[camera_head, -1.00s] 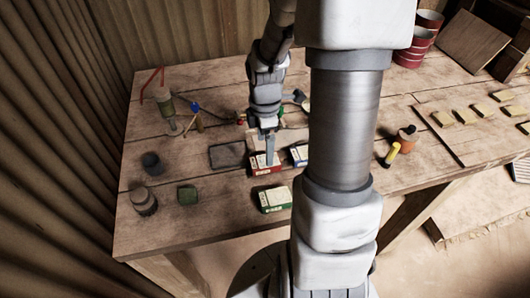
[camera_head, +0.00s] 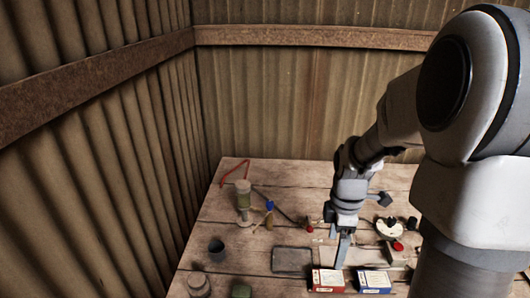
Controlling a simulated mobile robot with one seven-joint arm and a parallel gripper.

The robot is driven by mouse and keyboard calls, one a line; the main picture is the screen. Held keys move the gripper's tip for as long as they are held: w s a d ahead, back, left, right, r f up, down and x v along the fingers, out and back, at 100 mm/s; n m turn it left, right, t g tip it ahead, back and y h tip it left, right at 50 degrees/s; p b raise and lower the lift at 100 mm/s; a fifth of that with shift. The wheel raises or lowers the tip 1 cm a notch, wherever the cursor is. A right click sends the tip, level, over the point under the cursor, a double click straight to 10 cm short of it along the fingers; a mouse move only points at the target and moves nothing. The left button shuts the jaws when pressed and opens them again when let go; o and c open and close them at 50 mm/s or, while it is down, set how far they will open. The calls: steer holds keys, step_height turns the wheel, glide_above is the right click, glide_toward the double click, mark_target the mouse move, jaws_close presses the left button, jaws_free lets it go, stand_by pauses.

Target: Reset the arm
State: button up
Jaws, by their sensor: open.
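My gripper (camera_head: 341,252) is open and points down over the wooden worktable (camera_head: 225,232). Its fingertips are just behind a red and white box (camera_head: 327,281), close to it. I cannot tell whether they touch the box. Nothing shows between the fingers. My arm reaches in from the right and hides the right part of the table.
A blue and white box (camera_head: 374,282) lies right of the red one. A dark flat tile (camera_head: 292,261) lies to the left. A white round piece (camera_head: 389,229) lies behind. Corrugated walls enclose the back and left.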

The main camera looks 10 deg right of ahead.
steer(key=s+a+r+m+t, duration=0.5)
steer(key=s+a+r+m, duration=0.7)
steer(key=r+m, duration=0.2)
steer(key=shift+r+m+t, duration=0.3)
steer(key=shift+r+m, duration=0.1)
steer(key=shift+r, duration=0.45)
